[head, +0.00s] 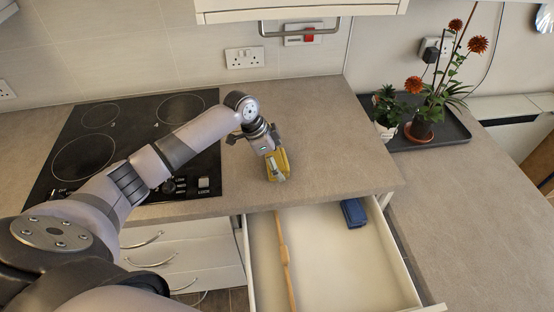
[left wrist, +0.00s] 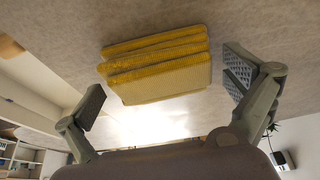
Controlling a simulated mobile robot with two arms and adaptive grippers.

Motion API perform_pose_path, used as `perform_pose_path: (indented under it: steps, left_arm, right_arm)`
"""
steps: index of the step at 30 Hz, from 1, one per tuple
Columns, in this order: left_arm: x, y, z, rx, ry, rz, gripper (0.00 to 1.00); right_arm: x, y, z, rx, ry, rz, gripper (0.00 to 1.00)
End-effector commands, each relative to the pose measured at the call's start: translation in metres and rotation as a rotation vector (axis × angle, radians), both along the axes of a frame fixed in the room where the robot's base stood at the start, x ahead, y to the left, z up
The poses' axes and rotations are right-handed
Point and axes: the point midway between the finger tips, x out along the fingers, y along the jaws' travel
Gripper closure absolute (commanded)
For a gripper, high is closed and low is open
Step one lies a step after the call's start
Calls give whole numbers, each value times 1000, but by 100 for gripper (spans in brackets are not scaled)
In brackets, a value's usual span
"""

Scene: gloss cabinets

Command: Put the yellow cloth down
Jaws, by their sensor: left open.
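The yellow cloth (head: 282,159) lies folded on the grey-brown worktop, to the right of the hob. In the left wrist view the cloth (left wrist: 158,66) shows as several stacked yellow layers, beyond and between the spread fingers. My left gripper (head: 270,168) is over the cloth in the head view and partly hides it. In the left wrist view the left gripper (left wrist: 165,88) is open, with a clear gap between each finger and the cloth. My right gripper is in neither view.
An open drawer (head: 330,262) below the worktop holds a wooden utensil (head: 285,255) and a blue item (head: 353,212). The black hob (head: 135,140) is at the left. Potted plants (head: 423,125) stand on a dark tray (head: 455,131) at the right. The worktop right of the cloth is clear.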

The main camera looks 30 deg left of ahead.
Motion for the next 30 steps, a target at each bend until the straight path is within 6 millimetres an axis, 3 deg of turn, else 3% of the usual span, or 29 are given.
perform_pose_path:
  steps: [7, 21, 30]
  left_arm:
    - [-1, 3, 10, 2, -2, 1, 0]
    - [-22, 31, 94, 1, -3, 0, 0]
    - [-28, 36, 114, -1, 1, 0, 0]
  right_arm:
    - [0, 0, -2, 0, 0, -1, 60]
    - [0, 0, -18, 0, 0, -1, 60]
    - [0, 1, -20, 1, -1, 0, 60]
